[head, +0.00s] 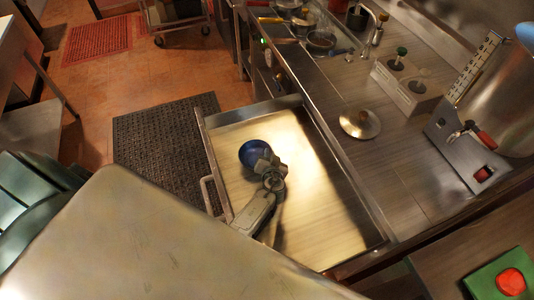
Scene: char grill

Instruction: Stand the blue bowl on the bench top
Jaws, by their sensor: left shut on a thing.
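The blue bowl (251,150) is inside an open metal drawer (213,162), toward its far left part. My left gripper (262,165) is at the bowl's near right side and is shut on it. The gripper hides part of the bowl, and I cannot tell whether the bowl touches the drawer floor. The bench top (345,105) is the metal surface to the right of the drawer. My right gripper is not in view.
On the bench are a round metal lid (360,124), a white holder with knobs (405,85) and a large steel urn (500,95). Bare bench lies around the lid. A dark mat (160,140) is on the floor left of the drawer.

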